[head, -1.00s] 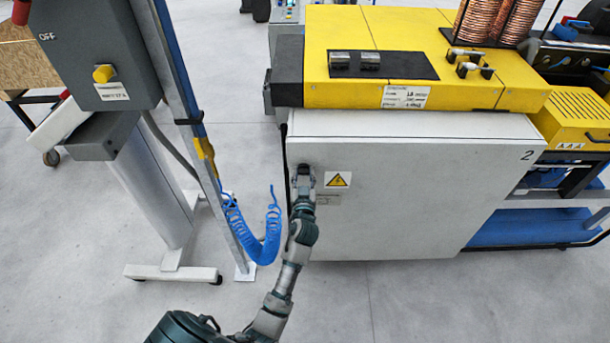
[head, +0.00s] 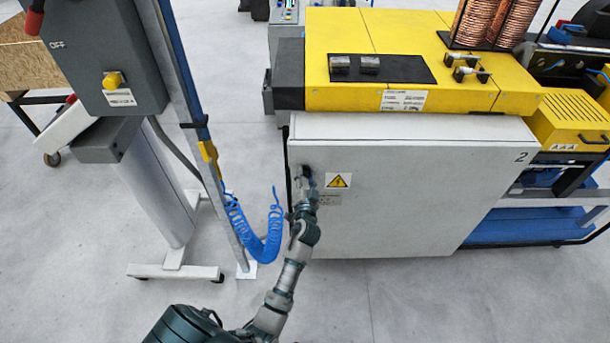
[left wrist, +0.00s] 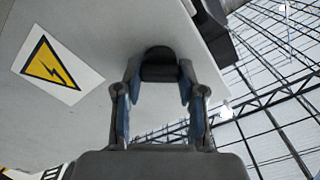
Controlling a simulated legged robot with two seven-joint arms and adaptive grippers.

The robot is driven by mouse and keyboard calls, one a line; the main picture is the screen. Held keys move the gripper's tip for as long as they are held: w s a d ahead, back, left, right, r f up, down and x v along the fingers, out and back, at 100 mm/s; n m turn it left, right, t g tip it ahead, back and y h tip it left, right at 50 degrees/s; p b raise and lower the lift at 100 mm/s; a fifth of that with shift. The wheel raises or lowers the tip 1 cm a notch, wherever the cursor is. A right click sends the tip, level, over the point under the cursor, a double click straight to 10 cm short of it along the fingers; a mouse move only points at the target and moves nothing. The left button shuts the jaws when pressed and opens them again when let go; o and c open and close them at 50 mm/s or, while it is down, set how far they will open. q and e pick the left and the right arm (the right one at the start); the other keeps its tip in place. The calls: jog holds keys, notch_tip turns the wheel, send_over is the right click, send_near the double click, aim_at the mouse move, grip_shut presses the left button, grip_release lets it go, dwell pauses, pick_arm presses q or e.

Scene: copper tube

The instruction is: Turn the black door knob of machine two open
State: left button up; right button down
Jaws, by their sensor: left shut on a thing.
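Machine two's white door (head: 410,200) is the large panel below the yellow top, marked with a "2" at its upper right. It looks closed. The black door knob (left wrist: 160,66) sits near the door's left edge and shows in the left wrist view between my fingers. In the head view my left gripper (head: 304,182) mostly hides the knob. The left wrist view shows the left gripper (left wrist: 158,82) with one finger on each side of the knob, shut on it. My right gripper is in neither view.
A yellow warning sign (head: 338,180) is on the door right of the knob. A grey post with a coiled blue hose (head: 262,245) stands close left of my arm. A grey control box (head: 105,60) is further left. The floor before the door is clear.

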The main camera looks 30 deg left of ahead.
pick_arm(q)
jog(key=m+p, duration=0.1)
jog(key=m, duration=0.1)
jog(key=m+p, duration=0.1)
jog(key=m, duration=0.2)
jog(key=m+p, duration=0.1)
jog(key=m, duration=0.1)
jog(key=shift+f+m, duration=0.25)
jog(key=shift+m, duration=0.15)
jog(key=shift+m+p, duration=0.5)
jog(key=shift+m, duration=0.7)
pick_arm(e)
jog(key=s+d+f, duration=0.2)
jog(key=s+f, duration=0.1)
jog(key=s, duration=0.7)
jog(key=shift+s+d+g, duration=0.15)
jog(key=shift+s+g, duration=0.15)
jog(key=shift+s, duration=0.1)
pick_arm(q)
jog(key=shift+f, duration=0.1)
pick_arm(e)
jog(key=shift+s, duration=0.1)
pick_arm(q)
jog(key=o, duration=1.1)
jog(key=shift+o, duration=0.2)
jog(key=shift+w, duration=0.1)
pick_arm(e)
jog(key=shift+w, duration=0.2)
